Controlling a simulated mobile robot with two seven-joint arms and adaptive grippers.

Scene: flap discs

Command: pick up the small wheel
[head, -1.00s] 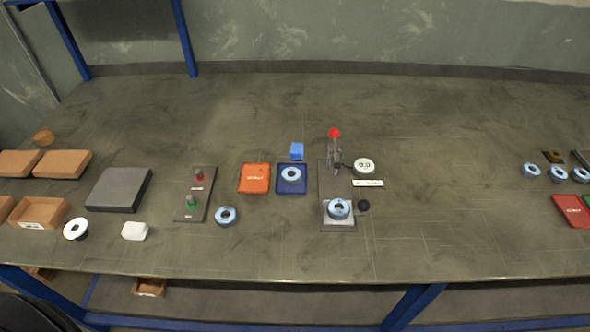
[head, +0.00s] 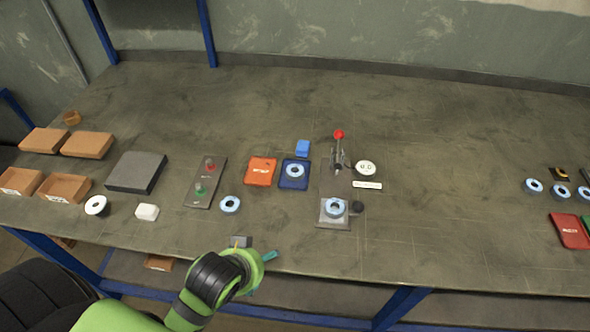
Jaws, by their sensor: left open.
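Several pale blue ring-shaped wheels of similar size are in the head view; I cannot tell which is the small wheel. One wheel (head: 230,204) lies on the bare bench. Another wheel (head: 295,171) sits in a blue tray (head: 294,184), and a third wheel (head: 335,208) is on the plate of a lever fixture (head: 338,190). A white wheel (head: 96,206) with a dark centre lies at the left. My left gripper (head: 254,250) is open and empty near the front bench edge, below the bare-bench wheel and apart from it. My right gripper is out of view.
A button panel (head: 206,183) and an orange tray (head: 261,171) stand close to the bare-bench wheel. A white block (head: 147,212), a grey slab (head: 136,172) and brown boxes (head: 64,188) are at the left. More wheels (head: 534,186) and a red tray (head: 568,232) are at the right.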

